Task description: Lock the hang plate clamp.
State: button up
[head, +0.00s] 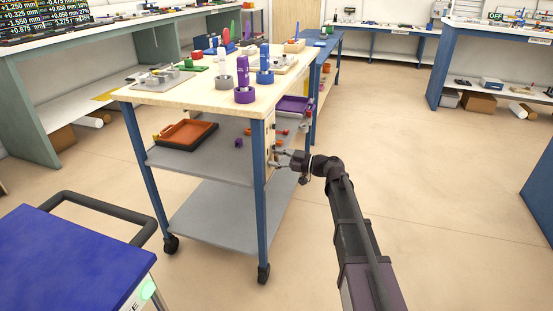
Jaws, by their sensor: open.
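My gripper (278,158) is at the end of my dark arm, by the right side of the wooden-topped workbench (190,95). Its fingers point left, toward a pale upright plate (270,138) under the bench top, and are open. Small red parts (281,132) show on or beside this plate, just above the gripper. One may belong to the hang plate clamp, but they are too small to tell, and so is whether the clamp is open or locked. I cannot tell whether the fingers touch anything.
A blue bench leg (258,190) stands just left of the gripper. A purple tray (293,105) juts out above it. The lower shelf (215,212) is bare. Purple and grey holders (244,94) stand on the top. The floor to the right is clear.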

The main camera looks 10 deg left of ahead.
grip_shut()
dwell(0.3)
jog(key=shift+w+d+m, duration=0.1)
jog(key=shift+w+m, duration=0.15)
jog(key=shift+m, duration=0.55)
jog(key=shift+w+m, duration=0.25)
jog(key=shift+m, duration=0.55)
grip_release()
